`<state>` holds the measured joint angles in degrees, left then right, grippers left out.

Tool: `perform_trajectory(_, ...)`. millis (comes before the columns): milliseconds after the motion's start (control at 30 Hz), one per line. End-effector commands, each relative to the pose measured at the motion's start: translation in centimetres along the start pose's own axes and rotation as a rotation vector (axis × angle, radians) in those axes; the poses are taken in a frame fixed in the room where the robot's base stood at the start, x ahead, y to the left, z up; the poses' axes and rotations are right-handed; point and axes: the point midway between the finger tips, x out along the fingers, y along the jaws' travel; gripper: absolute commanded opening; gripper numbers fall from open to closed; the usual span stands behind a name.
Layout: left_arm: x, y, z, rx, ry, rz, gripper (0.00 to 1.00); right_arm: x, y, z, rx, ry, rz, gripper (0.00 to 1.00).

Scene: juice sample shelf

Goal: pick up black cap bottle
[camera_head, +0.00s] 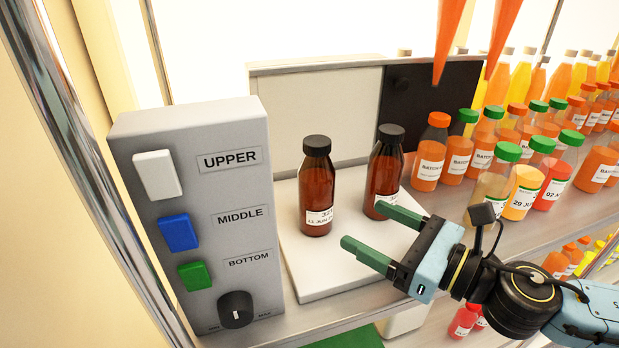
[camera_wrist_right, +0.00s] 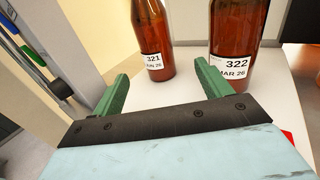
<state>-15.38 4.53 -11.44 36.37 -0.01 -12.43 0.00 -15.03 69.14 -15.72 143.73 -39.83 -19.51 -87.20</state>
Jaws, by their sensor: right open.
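Two brown bottles with black caps stand upright on a white platform (camera_head: 318,282). The left bottle (camera_head: 317,187) has a label that reads 321 in the right wrist view (camera_wrist_right: 151,40). The right bottle (camera_head: 383,172) has a label that reads 322 in the right wrist view (camera_wrist_right: 236,43). My right gripper (camera_head: 367,232) is open and empty, with green fingers. It is in front of the bottles and apart from the left one; in the head view a finger overlaps the lower part of the right bottle. In the right wrist view the left bottle shows between the fingertips (camera_wrist_right: 163,80).
A grey control box (camera_head: 191,200) with white, blue and green buttons and a black knob stands at left. Rows of juice bottles (camera_head: 520,190) with green and orange caps crowd the shelf at right. A white and black panel (camera_head: 340,108) stands behind the platform.

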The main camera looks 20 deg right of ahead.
Motion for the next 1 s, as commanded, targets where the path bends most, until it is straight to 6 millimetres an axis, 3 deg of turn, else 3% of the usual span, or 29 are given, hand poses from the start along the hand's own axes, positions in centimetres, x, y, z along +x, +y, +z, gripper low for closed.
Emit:
perform_trajectory(133, 0.7, 0.6, 3.6, 0.0, -0.053, 0.007, 0.36, 0.8, -0.1, 0.0, 0.001, -0.009, -0.001, 0.77)
perform_trajectory(300, 1.3, 0.8, 5.5, 0.0, -0.081, 0.01, 0.36, 1.7, -0.1, -0.1, 0.002, -0.007, -0.002, 0.77)
perform_trajectory(500, 2.2, 0.7, 4.5, 0.0, -0.063, 0.008, 0.36, 2.6, -0.1, -0.1, -0.001, -0.001, -0.001, 0.77)
perform_trajectory(700, 0.7, 0.3, 2.2, 0.0, -0.029, 0.004, 0.36, 5.1, -0.1, 0.4, 0.005, -0.003, -0.003, 0.77)
perform_trajectory(1000, -0.3, 0.4, 2.9, 0.001, -0.043, 0.006, 0.36, 7.8, 0.0, 0.1, 0.003, 0.001, -0.002, 0.77)
